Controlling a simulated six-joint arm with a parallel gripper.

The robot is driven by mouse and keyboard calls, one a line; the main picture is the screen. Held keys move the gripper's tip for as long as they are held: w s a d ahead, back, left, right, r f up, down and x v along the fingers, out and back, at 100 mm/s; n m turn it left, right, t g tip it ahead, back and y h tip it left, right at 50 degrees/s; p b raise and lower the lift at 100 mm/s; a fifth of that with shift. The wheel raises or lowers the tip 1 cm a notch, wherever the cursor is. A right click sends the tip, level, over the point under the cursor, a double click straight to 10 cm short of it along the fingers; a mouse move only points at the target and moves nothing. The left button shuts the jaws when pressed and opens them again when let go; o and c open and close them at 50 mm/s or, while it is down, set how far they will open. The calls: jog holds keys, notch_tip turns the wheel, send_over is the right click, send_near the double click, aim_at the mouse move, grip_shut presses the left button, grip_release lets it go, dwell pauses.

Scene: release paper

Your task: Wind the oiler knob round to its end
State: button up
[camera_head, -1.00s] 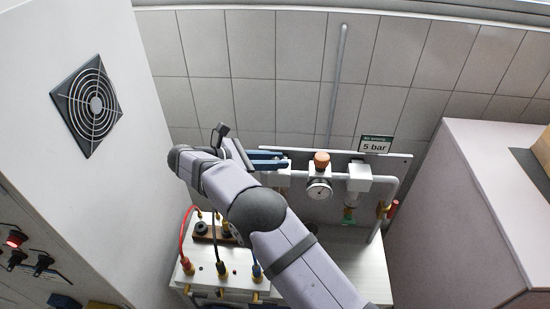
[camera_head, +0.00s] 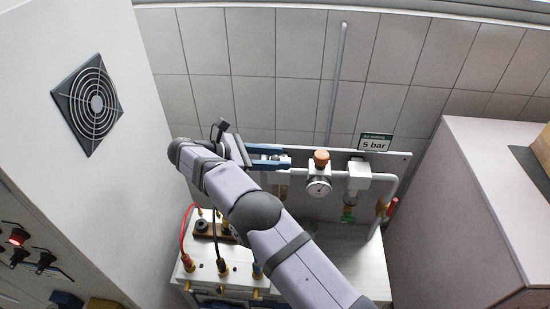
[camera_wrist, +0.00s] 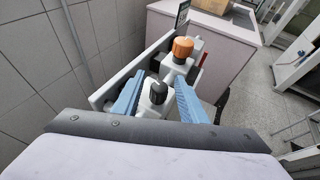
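A black ribbed knob (camera_wrist: 157,92) stands on a white body, nearest in the wrist view; I take it as the oiler knob. My gripper (camera_wrist: 159,80) has its two blue fingers one on each side of this knob, with gaps visible between fingers and knob. The gripper looks open. In the head view my gripper (camera_head: 288,158) reaches in from the left over the left unit of the white row, and it hides the black knob there. Whether the knob's top is level with the fingers I cannot tell.
An orange knob (camera_head: 321,157) sits above a round gauge (camera_head: 318,188), just right of my fingers; it also shows in the wrist view (camera_wrist: 183,48). Further right are a white unit (camera_head: 358,177), a red-handled valve (camera_head: 391,207) and a "5 bar" sign (camera_head: 375,142).

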aim_at(276, 157)
dwell(0.3)
jog(key=shift+r+b, duration=0.55)
jog(key=shift+r, duration=0.05)
notch_tip(276, 157, up, 9)
jog(key=shift+f+b, duration=0.1)
jog(key=shift+b, duration=0.5)
